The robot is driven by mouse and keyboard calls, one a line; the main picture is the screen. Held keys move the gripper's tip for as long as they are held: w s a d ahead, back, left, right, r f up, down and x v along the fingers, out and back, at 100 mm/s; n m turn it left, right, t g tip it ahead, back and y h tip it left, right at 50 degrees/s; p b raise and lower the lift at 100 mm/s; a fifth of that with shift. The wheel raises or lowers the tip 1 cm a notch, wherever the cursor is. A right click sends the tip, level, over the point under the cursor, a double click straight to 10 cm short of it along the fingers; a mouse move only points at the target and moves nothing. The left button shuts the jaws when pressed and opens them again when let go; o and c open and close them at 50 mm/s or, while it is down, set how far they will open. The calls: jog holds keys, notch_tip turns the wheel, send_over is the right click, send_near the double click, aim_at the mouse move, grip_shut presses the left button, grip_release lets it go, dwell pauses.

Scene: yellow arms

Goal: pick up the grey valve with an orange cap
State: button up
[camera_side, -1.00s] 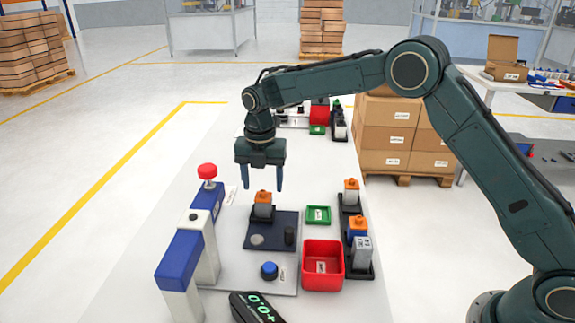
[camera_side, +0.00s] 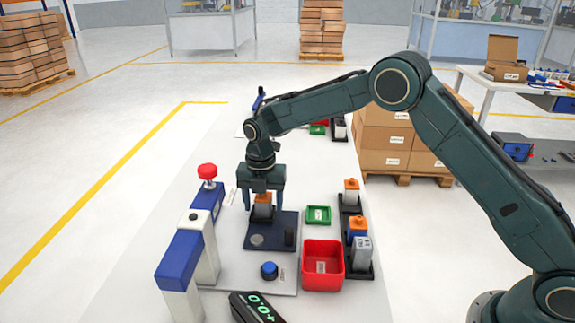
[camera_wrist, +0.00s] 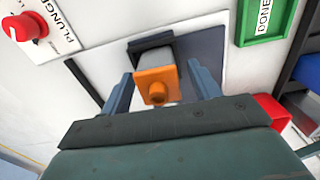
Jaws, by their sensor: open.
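The grey valve with an orange cap (camera_side: 263,199) stands on the dark plate (camera_side: 256,240) in the side view, partly hidden by my gripper. In the wrist view its orange cap (camera_wrist: 155,86) faces the camera, with the grey body behind it. My gripper (camera_side: 264,203) is lowered over the valve, with one finger on each side of it. In the wrist view the gripper (camera_wrist: 160,88) is open, and gaps show between the cap and both fingers.
A green tray (camera_side: 318,215) and a red bin (camera_side: 322,267) stand to the right. Beyond them a dark rack holds more orange-capped parts (camera_side: 351,190). A blue button (camera_side: 269,270) is in front.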

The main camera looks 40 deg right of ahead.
jog(key=shift+f, duration=0.1)
dwell(0.4)
jog(key=c, duration=1.2)
notch_tip(320, 180, up, 20)
jog(key=shift+r, duration=0.1)
dwell(0.4)
